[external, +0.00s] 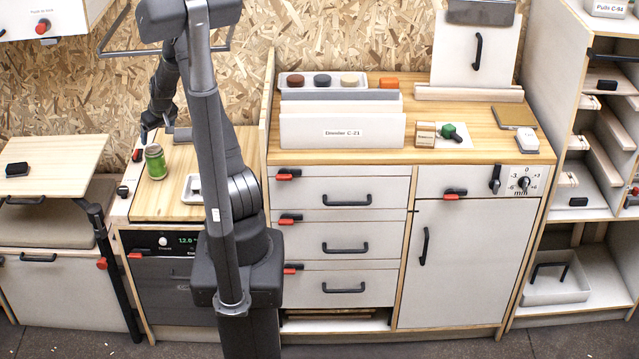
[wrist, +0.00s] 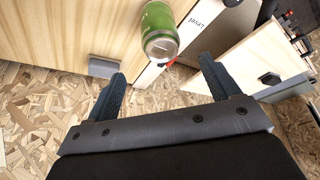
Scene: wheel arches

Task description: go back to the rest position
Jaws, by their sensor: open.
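My gripper (external: 151,127) is at the left of the external view, above the back of the small wooden counter (external: 148,206) and behind a green can (external: 155,162). In the wrist view my gripper (wrist: 160,85) has its two dark fingers spread wide with nothing between them. The green can also shows in the wrist view (wrist: 158,28), past the fingertips and apart from them. The can stands upright on the counter. My arm crosses in front of part of the counter in the external view.
A white tray (external: 191,190) is partly hidden behind my arm. A grey block (wrist: 104,66) sits near the counter's back edge. The chipboard wall (external: 330,36) is close behind my gripper. A light wooden board (external: 48,165) stands to the left. A taller drawer cabinet (external: 340,187) stands to the right.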

